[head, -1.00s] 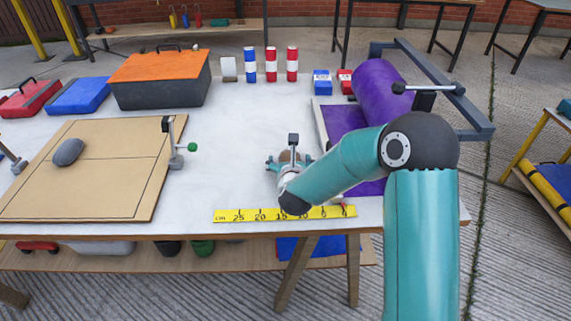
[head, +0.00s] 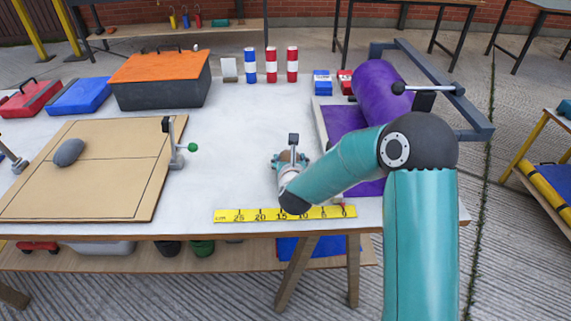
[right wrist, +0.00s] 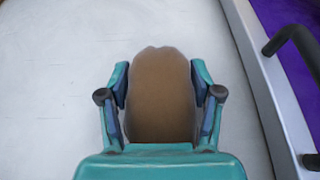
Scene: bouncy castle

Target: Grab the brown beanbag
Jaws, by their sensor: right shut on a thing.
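The brown beanbag (right wrist: 160,95) is between the two fingers of my right gripper (right wrist: 161,97) in the right wrist view, with a finger against each side. My right gripper (head: 290,159) is shut on it, low over the white tabletop (head: 245,135). In the head view only a little of the beanbag shows, as the gripper and wrist cover it. I cannot tell whether it touches the table. My left gripper is not in view.
A yellow ruler (head: 235,216) lies along the front edge. A purple roll (head: 383,92) and tray stand right. A wooden board (head: 110,185) with a grey beanbag (head: 69,152) is left. Cans (head: 271,65) and an orange-lidded box (head: 160,66) stand at the back.

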